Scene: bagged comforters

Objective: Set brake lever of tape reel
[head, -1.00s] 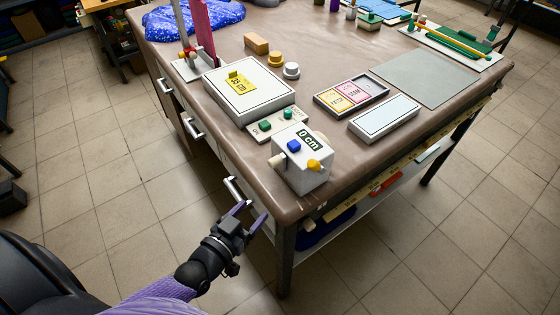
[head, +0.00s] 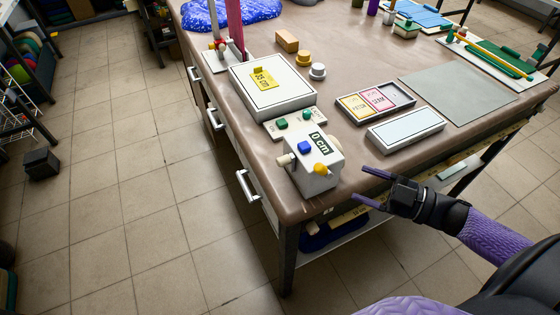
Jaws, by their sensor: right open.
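A white box (head: 314,174) stands at the near corner of the table. It has a "0 cm" display (head: 319,143), a blue button (head: 304,147), a yellow knob (head: 320,169) and a cream knob (head: 286,159) on its left side. No reel shows clearly, and I cannot tell whether this box is the tape reel or which part is its brake lever. My right gripper (head: 358,184) is open and empty, to the right of the box and apart from it, by the table's front edge. My left gripper is out of view.
Behind the box is a small panel (head: 267,127) with green buttons, then a white case (head: 290,100) with a yellow label. A tray of coloured cards (head: 408,99) and a pale flat box (head: 405,131) lie to the right. A grey mat (head: 455,92) has free room.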

